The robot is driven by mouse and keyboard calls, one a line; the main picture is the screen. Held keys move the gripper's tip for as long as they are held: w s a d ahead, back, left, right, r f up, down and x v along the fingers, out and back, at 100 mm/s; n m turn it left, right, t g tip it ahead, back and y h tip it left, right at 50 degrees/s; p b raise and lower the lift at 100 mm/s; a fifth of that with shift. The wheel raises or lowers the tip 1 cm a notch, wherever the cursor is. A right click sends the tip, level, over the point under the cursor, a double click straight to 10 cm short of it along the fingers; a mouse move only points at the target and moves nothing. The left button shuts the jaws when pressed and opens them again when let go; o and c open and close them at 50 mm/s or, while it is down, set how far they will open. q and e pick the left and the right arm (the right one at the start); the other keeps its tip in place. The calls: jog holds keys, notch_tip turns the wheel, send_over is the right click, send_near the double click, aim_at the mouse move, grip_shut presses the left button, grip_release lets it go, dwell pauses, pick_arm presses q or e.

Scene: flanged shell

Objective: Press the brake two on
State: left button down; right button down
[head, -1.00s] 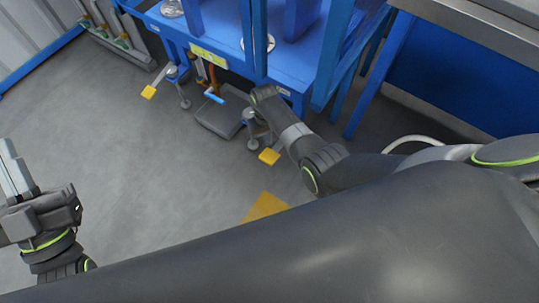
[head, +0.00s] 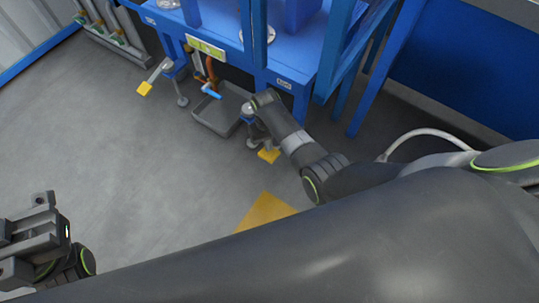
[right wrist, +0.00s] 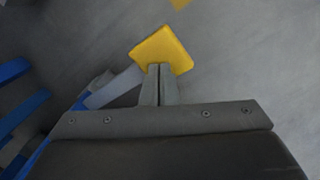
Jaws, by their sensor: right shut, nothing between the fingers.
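Two brake pedals with yellow pads show below the blue frame in the head view, a left one (head: 145,89) and a right one (head: 270,156). I cannot read which is brake two. My right gripper (head: 265,146) is shut and empty, pointing down at the right pedal and partly hidden by its wrist. In the right wrist view, the closed fingertips (right wrist: 159,68) overlap the lower edge of a yellow pad (right wrist: 161,46) on a grey lever. I cannot tell whether they touch it. My left gripper (head: 32,235) is at the lower left, away from the pedals; its jaws are unclear.
The blue frame (head: 205,28) stands on feet behind the pedals. A grey tray (head: 216,118) lies on the floor between them, near an orange pipe with a blue handle (head: 211,92). A yellow floor marking (head: 262,212) lies nearer. The grey floor (head: 135,165) at left is clear.

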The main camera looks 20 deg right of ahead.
jog(key=shift+f, duration=0.45)
notch_tip(320, 180, down, 4)
jog(key=b, duration=0.3)
jog(key=shift+f, duration=0.25)
jog(key=w, duration=0.1)
jog(key=w+r+b, duration=0.1)
jog(key=shift+w+a+b, duration=0.1)
jog(key=shift+w+b, duration=0.2)
jog(key=shift+w, duration=0.15)
